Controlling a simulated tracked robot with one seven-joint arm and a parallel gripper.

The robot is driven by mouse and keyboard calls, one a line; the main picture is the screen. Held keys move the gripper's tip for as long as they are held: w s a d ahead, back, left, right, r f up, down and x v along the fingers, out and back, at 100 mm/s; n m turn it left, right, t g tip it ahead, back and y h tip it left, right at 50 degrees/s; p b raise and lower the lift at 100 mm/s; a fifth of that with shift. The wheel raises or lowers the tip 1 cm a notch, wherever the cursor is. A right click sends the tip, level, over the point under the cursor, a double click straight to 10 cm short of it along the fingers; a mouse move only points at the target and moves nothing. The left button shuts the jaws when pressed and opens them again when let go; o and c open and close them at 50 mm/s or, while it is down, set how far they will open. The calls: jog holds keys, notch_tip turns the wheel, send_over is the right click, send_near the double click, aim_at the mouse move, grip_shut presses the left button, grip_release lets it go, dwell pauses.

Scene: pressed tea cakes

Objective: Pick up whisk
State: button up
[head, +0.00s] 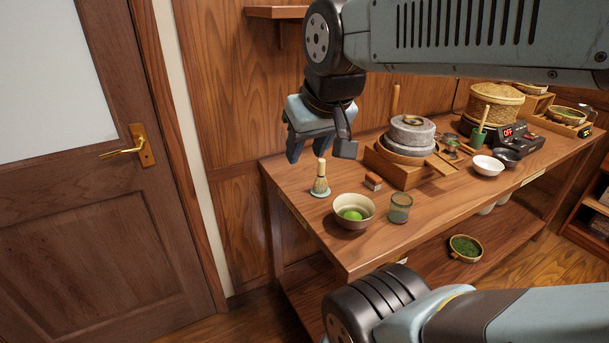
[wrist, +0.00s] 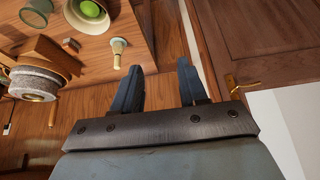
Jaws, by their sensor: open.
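The bamboo whisk (head: 320,175) stands upright on a small pale green holder (head: 320,192) near the left end of the wooden table (head: 350,248). It also shows in the wrist view (wrist: 118,50), left of my fingers and apart from them. My gripper (head: 321,152) hangs above the table's left end with its fingers pointing down. In the head view its fingertips are just above the whisk's top, with no contact visible. In the wrist view my gripper (wrist: 157,82) has its two fingers spread with nothing between them.
A bowl with a green ball (head: 354,213), a glass (head: 399,210) and a small red-brown box (head: 373,181) stand near the whisk. A stone mill (head: 409,137) on a wooden base is further right. A brown door (head: 90,230) is at left.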

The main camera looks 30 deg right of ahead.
jog(key=shift+o, duration=1)
jog(key=shift+w+d, duration=0.1)
jog(key=shift+w, duration=0.15)
jog(key=m+g+y, duration=0.1)
jog(key=m+y, duration=0.1)
jog(key=m, duration=3)
send_over(319, 166)
jog(key=s+d, duration=0.3)
jog(key=s, duration=0.1)
notch_tip(319, 166, down, 11)
jog(key=x, duration=1.3)
jog(key=shift+f, duration=0.15)
grip_shut()
